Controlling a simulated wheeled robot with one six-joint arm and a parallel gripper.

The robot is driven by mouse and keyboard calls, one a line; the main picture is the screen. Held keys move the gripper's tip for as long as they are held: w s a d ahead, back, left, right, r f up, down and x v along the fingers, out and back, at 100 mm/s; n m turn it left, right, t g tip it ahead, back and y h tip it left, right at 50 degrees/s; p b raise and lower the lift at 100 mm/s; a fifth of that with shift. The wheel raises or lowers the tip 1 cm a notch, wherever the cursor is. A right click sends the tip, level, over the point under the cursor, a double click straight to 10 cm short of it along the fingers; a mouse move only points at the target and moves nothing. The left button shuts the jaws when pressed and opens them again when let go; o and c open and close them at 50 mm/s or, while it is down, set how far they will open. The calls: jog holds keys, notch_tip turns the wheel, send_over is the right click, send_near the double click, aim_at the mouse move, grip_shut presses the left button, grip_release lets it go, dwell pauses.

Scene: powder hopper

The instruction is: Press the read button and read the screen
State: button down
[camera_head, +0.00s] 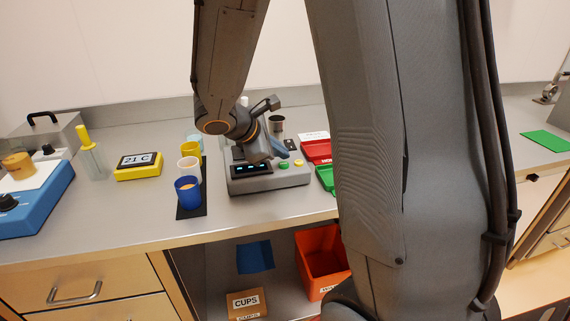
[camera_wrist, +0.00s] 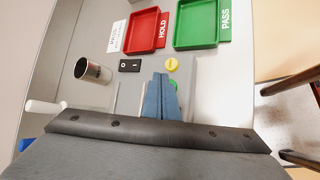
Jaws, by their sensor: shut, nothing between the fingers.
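A grey bench instrument (camera_head: 268,181) stands on the counter in the head view. Its dark screen (camera_head: 251,169) shows a row of pale cyan marks, too small to read. A green button (camera_head: 284,164) and a yellow button (camera_head: 298,163) sit on its top, right of the screen; I cannot read a label naming the read button. The yellow button (camera_wrist: 172,65) also shows in the wrist view, just beyond my fingertips. My gripper (camera_head: 280,149) is shut and empty, with blue fingers over the instrument. In the wrist view, its fingers (camera_wrist: 162,78) partly cover the button area; contact cannot be told.
A metal cup (camera_wrist: 93,71) and a black switch (camera_wrist: 130,65) are close by. A red HOLD tray (camera_wrist: 147,30) and a green PASS tray (camera_wrist: 197,24) lie beyond. Coloured cups (camera_head: 188,191) stand on a black mat left of the instrument, near a yellow thermometer display (camera_head: 138,165).

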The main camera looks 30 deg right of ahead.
aim_at(281, 166)
dwell(0.8)
jog(key=shift+f+b, duration=0.4)
jog(key=shift+f, duration=0.05)
jog(key=shift+f+b, duration=0.35)
dwell(0.6)
jog(key=shift+r, duration=0.15)
jog(key=shift+r+p, duration=0.6)
jog(key=shift+r, duration=0.05)
jog(key=shift+r, duration=0.1)
notch_tip(281, 166, up, 5)
jog(key=p, duration=0.4)
dwell(0.9)
